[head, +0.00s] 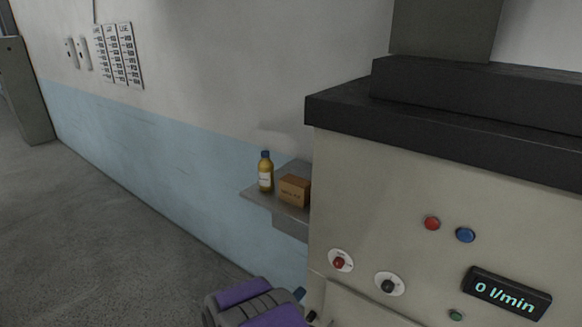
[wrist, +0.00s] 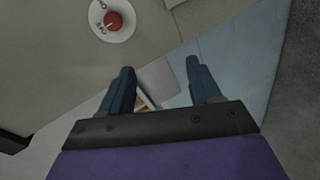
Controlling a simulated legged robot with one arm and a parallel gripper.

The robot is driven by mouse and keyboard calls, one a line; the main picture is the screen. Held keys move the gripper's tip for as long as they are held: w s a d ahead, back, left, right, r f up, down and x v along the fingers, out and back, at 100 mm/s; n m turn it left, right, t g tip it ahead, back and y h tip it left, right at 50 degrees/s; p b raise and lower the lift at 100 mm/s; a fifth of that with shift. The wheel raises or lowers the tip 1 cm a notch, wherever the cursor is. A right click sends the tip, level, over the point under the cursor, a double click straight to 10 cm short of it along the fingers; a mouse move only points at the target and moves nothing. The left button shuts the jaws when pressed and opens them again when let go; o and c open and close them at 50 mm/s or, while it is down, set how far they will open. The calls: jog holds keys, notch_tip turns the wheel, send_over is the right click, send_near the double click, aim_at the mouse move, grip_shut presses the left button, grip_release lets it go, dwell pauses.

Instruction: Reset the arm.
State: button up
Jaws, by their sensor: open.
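My arm shows in purple and grey at the bottom of the head view, with my gripper (head: 306,304) just in front of the lower left edge of the machine. In the wrist view my gripper (wrist: 163,76) has its two blue fingers wide apart, with nothing held between them. The arm's lower part is cut off by the frame edge in the head view.
The beige machine (head: 400,220) fills the right, with a red knob (head: 339,262), also in the wrist view (wrist: 113,20), a dark knob (head: 388,286) and a display (head: 507,293) reading 0 l/min. A wall shelf (head: 262,196) holds a bottle (head: 265,174) and box (head: 294,191). Floor at left is clear.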

jog(key=s+a+r+m+g+y+b, duration=0.35)
jog(key=a+g+y+b, duration=0.2)
jog(key=y+b, duration=0.35)
jog(key=s+d+m+g+b, duration=0.1)
jog(key=s+d, duration=0.5)
jog(key=s, duration=0.6)
jog(key=s+d+m+g+h+b, duration=0.1)
jog(key=s+d+g+b, duration=0.3)
jog(key=s, duration=0.9)
jog(key=s+d+m+g+b, duration=0.3)
jog(key=s+d, duration=0.5)
jog(key=s, duration=0.5)
jog(key=shift+d+r+g+h, duration=0.25)
jog(key=shift+d+g+h, duration=0.1)
jog(key=shift+g, duration=0.3)
